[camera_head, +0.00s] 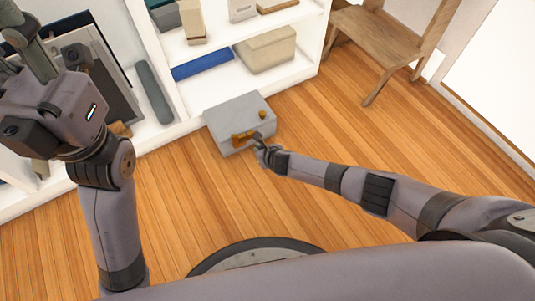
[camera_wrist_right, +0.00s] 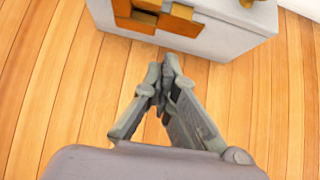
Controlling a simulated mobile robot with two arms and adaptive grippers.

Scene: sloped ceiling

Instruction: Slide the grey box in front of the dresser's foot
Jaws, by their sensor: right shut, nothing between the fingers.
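The grey box (camera_head: 238,122) stands on the wooden floor against the foot of the white shelf unit (camera_head: 182,130), which seems to be the dresser. The box has an orange-brown patch on its near side and a small orange knob on top. In the right wrist view the box (camera_wrist_right: 225,38) fills the upper part, with the orange-brown patch facing me. My right gripper (camera_head: 262,148) is shut and empty, at the box's near side; its fingertips (camera_wrist_right: 162,82) lie just short of it. Whether they touch is unclear. My left gripper (camera_head: 22,38) is raised at the upper left, its fingers partly cut off.
A wooden chair (camera_head: 385,38) stands at the upper right. A beige box (camera_head: 266,50) and a blue flat item (camera_head: 202,67) lie on the shelves. The floor (camera_head: 320,125) right of the grey box is clear.

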